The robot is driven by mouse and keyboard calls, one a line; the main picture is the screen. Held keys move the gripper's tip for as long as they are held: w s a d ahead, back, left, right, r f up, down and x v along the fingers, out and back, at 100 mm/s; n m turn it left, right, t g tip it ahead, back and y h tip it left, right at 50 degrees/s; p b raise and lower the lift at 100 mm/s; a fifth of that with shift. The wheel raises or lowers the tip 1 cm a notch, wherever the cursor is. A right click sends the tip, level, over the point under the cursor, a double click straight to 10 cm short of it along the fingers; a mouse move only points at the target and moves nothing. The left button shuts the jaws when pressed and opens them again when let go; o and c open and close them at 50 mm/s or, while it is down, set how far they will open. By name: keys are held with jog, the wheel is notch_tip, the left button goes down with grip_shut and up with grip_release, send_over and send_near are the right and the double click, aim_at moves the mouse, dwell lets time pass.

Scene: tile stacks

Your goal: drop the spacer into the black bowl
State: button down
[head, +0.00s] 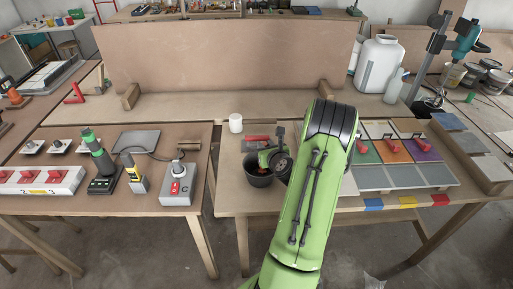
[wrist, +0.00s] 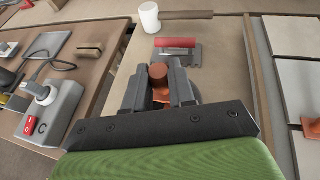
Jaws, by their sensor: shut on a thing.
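The black bowl (head: 258,180) stands on the right-hand table, left of my arm in the head view. My gripper (wrist: 159,82) is shut on a reddish-brown, round-topped piece (wrist: 158,73), which I take to be the spacer. In the head view my gripper (head: 274,160) is over or just beside the bowl's right side; the exact height is unclear. The held piece is mostly hidden by the fingers. Something orange (wrist: 162,96) shows below it between the fingers. The fingers and wrist hide most of the bowl in the wrist view.
Grey tiles (head: 430,174) and coloured panels lie right of my arm. A grey box with a red switch (head: 177,190) sits on the left table, across a gap.

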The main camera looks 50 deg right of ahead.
notch_tip(320, 180, down, 6)
jog(key=b, duration=0.6)
jog(key=shift+d, duration=0.3)
jog(key=c, duration=0.9)
grip_release()
jog(key=shift+o, duration=0.2)
jog(key=shift+s, duration=0.15)
